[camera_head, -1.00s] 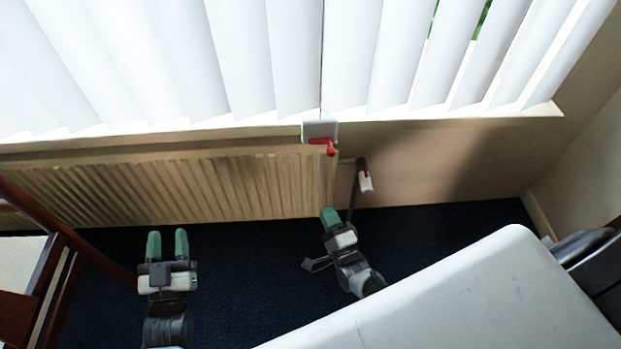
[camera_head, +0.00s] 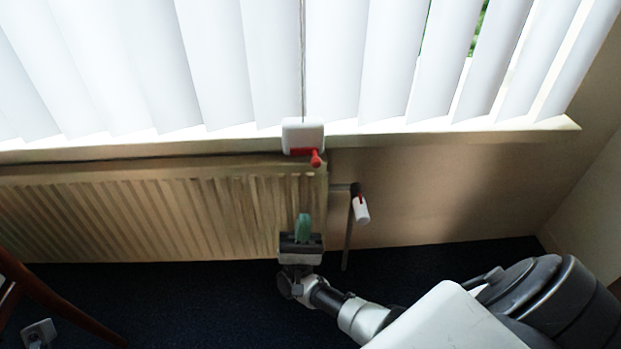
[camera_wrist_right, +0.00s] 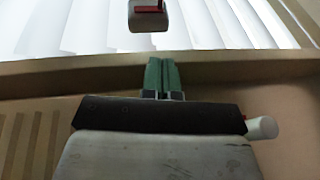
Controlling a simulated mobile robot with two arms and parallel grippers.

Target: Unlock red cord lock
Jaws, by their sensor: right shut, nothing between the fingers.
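The cord lock is a white box (camera_head: 303,135) with a red lever (camera_head: 314,157), on a cord at the window sill above the radiator's right end. The lever points right and down in the head view. The lock shows at the top of the right wrist view (camera_wrist_right: 149,15), with red on its face. My right gripper (camera_head: 303,222) is below the lock, in front of the radiator, apart from it. Its green fingers (camera_wrist_right: 162,74) are together and empty.
The radiator (camera_head: 150,215) fills the wall left of and below the lock. A white and red valve (camera_head: 361,208) on a pipe stands close to the right of my right gripper. White vertical blinds (camera_head: 210,60) hang above the sill. A brown wooden frame (camera_head: 50,300) stands lower left.

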